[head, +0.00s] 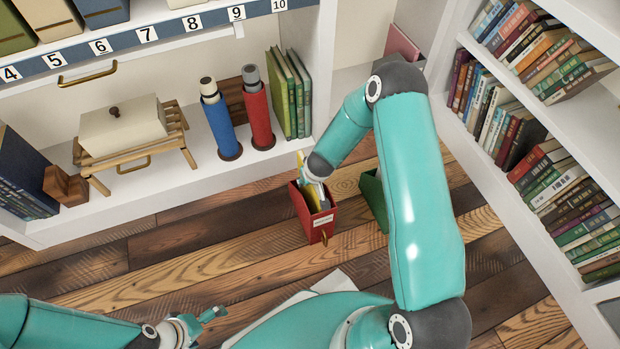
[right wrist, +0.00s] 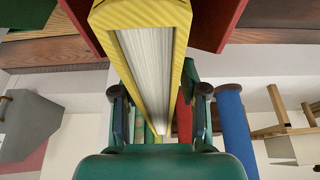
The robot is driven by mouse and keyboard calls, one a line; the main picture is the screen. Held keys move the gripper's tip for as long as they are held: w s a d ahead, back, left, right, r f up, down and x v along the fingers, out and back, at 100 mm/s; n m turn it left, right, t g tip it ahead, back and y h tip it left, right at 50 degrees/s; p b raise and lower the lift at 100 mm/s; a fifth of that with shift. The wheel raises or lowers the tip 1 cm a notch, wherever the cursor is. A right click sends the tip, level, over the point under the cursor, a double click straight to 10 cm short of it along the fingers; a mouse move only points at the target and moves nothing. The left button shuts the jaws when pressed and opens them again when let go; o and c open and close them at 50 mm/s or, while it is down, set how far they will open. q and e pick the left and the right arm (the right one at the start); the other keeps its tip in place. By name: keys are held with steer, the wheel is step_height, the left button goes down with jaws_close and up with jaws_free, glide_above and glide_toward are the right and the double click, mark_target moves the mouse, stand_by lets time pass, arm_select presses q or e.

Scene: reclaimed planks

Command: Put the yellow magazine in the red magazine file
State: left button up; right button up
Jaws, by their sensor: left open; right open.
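The red magazine file (head: 318,224) stands on the wooden floor in front of the white shelf unit. The yellow magazine (head: 292,203) is upright inside it, partly hidden by my right arm. In the right wrist view the yellow magazine (right wrist: 150,70) runs between the two fingers of my right gripper (right wrist: 160,108), with red file walls (right wrist: 214,22) on both sides. The right gripper is open around the magazine; in the head view it is mostly hidden at the file's mouth. My left gripper (head: 203,326) is open and empty, low at the left.
A green magazine file (head: 373,196) stands right of the red one, partly behind my arm. Blue (head: 218,125) and red (head: 257,112) cylinders, green books (head: 288,95) and a box on a wooden stand (head: 123,127) occupy the shelf. A bookcase (head: 480,165) is at the right.

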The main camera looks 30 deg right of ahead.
steer(key=p+v, duration=0.5)
steer(key=v, duration=0.5)
steer(key=shift+s+r, duration=0.1)
steer(key=shift+r, duration=0.25)
steer(key=shift+s+a+r, duration=0.1)
steer(key=shift+s+r, duration=0.05)
steer(key=shift+r, duration=0.05)
steer(key=s+a+f+g+y, duration=0.3)
steer(key=s+a+y, duration=0.2)
steer(key=s+a, duration=1.1)
steer(key=shift+s+a+f+n+g, duration=0.2)
steer(key=shift+s+a+n+g, duration=0.15)
steer(key=shift+a, duration=0.55)
